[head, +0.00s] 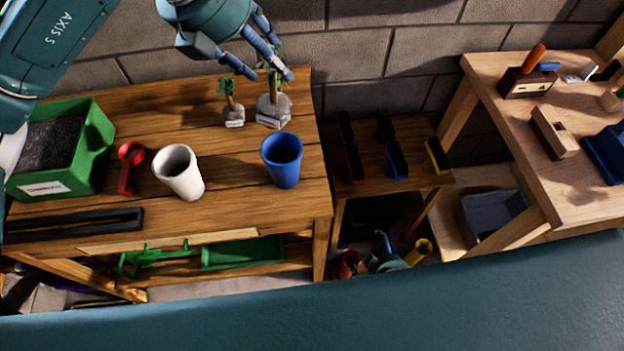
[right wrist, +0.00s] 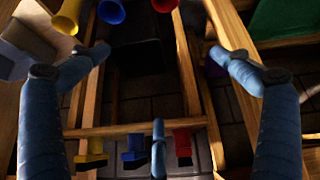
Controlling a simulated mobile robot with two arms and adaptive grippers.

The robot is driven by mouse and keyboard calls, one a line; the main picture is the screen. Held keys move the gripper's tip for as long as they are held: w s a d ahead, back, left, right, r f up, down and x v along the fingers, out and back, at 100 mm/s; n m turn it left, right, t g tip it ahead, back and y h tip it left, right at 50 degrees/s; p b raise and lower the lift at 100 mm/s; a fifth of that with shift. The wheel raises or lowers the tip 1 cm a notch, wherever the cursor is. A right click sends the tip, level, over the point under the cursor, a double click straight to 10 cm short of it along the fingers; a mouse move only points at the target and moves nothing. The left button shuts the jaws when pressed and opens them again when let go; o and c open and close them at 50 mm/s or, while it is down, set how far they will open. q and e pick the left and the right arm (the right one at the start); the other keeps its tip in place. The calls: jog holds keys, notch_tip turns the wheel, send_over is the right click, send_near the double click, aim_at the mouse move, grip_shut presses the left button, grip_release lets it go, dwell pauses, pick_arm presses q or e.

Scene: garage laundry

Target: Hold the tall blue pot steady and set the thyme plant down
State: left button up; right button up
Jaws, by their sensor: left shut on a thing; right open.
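The tall blue pot (head: 282,160) stands upright near the right front of the wooden workbench (head: 235,215). My left gripper (head: 268,72), at the back of the bench, is shut on the leafy top of a plant with a grey root ball (head: 273,110). I cannot tell whether that root ball touches the bench. A smaller similar plant (head: 232,105) stands just left of it. No label tells which is thyme. My right gripper (right wrist: 160,75) shows only in the right wrist view, open and empty, its fingers spread wide.
A white pot (head: 179,172), a red tool (head: 130,166) and a green soil bin (head: 92,150) stand left of the blue pot. A black tray (head: 75,224) lies at the front edge. A low shelf (head: 368,172) and a second bench (head: 500,105) stand right.

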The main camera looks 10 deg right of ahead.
jog(key=w+r+t, duration=0.2)
jog(key=w+r, duration=0.3)
jog(key=r, duration=0.6)
jog(key=w+r+t, duration=0.2)
jog(key=w+r, duration=0.3)
jog(key=r, duration=0.7)
pick_arm(q)
jog(key=shift+c, duration=0.2)
pick_arm(e)
jog(key=t+y, duration=0.2)
jog(key=y, duration=0.3)
send_near(285, 154)
jog(key=shift+n, duration=0.4)
jog(key=x, duration=0.7)
jog(key=shift+w+a+f, duration=0.1)
jog(key=shift+w, duration=0.2)
jog(key=shift+c, duration=0.5)
